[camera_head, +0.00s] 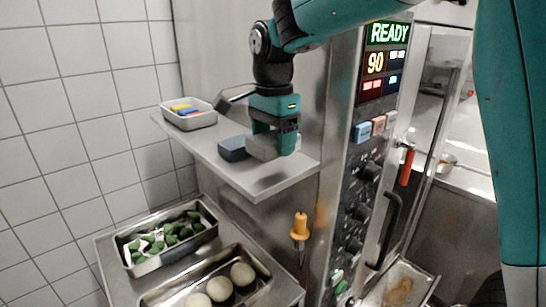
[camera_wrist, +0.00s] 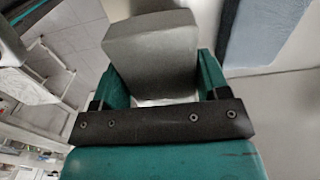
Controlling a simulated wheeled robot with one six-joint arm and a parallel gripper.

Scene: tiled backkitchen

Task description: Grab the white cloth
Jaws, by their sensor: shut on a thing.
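The white cloth (camera_head: 261,149) looks like a thick grey block over the right part of the metal shelf (camera_head: 262,187). In the wrist view the cloth (camera_wrist: 150,55) fills the space between the teal fingers. My gripper (camera_head: 274,144) points down and is shut on it. I cannot tell whether the cloth touches the shelf or hangs just above it. The gripper hides part of it in the head view.
A dark blue cloth (camera_head: 234,148) lies just left of the held one. A tray of coloured items (camera_head: 190,123) stands at the shelf's left end. A control panel (camera_head: 374,150) rises at right. Food trays (camera_head: 128,262) and an orange-handled tool (camera_head: 300,228) are below.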

